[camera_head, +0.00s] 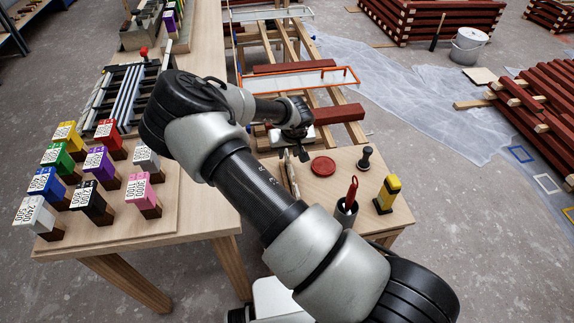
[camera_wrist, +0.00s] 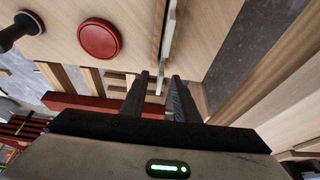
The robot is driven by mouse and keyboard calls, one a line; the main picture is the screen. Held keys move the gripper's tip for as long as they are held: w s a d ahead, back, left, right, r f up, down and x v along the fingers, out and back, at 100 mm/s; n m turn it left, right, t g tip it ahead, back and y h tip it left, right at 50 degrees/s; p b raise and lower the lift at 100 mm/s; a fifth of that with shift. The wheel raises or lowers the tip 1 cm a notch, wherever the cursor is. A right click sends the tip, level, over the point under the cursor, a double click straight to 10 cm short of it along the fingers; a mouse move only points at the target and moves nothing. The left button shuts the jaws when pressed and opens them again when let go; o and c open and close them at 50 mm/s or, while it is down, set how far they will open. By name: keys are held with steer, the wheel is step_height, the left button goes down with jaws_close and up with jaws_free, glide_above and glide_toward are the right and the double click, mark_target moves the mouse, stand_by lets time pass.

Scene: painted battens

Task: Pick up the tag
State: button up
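No thing can be clearly made out as the tag. A thin pale strip (camera_wrist: 168,42) lies on the wooden table in the wrist view, and its near end shows between my fingertips. In the head view a narrow pale piece (camera_head: 288,176) lies on the small table just below my gripper (camera_head: 303,154). In the wrist view my gripper (camera_wrist: 160,76) is open, with a gap between its two dark fingers. I cannot tell whether either finger touches the strip. Colored blocks with white printed labels, such as the pink one (camera_head: 142,191), stand on a board at the left.
A red disc (camera_head: 322,166), a dark knobbed stamp (camera_head: 365,157), a dark cup with a red-handled tool (camera_head: 347,208) and a yellow-black block (camera_head: 387,194) stand on the small table (camera_head: 400,219). Dark red battens (camera_head: 335,114) lie behind.

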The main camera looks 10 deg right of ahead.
mark_target(287, 161)
steer(key=shift+s+x, duration=0.15)
steer(key=shift+x, duration=1.6)
steer(key=shift+s+x, duration=0.15)
steer(key=shift+x, duration=1.6)
steer(key=shift+f, duration=0.1)
steer(key=shift+c, duration=0.4)
jaws_close()
